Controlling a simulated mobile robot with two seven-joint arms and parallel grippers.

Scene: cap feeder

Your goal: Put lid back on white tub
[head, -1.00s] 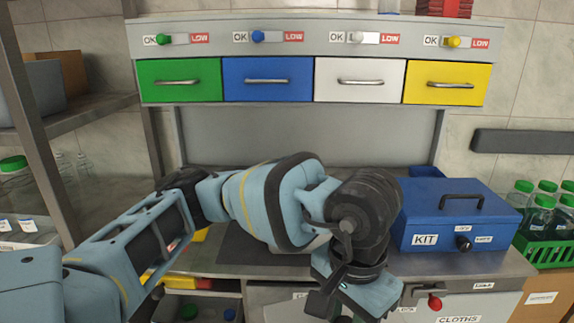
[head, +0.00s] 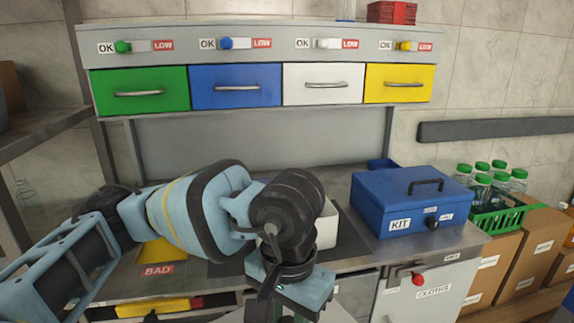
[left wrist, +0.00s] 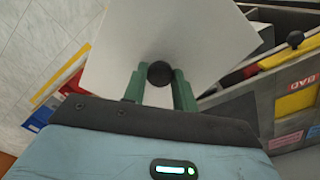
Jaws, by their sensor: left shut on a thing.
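My left gripper (left wrist: 159,82) is shut on the black knob of a white square lid (left wrist: 122,42); the knob sits between the green fingers. In the head view, pale edges of the lid (head: 338,312) show at the bottom, below and in front of the counter. The white tub (head: 328,230) stands on a dark mat on the counter, mostly hidden behind my left arm. Its top and inside cannot be made out. My right gripper is not in view.
A blue KIT box (head: 410,205) stands right of the tub. A yellow BAD tray (head: 163,250) is at the left. Green, blue, white and yellow drawers (head: 322,84) hang above. A green crate of bottles (head: 500,215) stands at far right.

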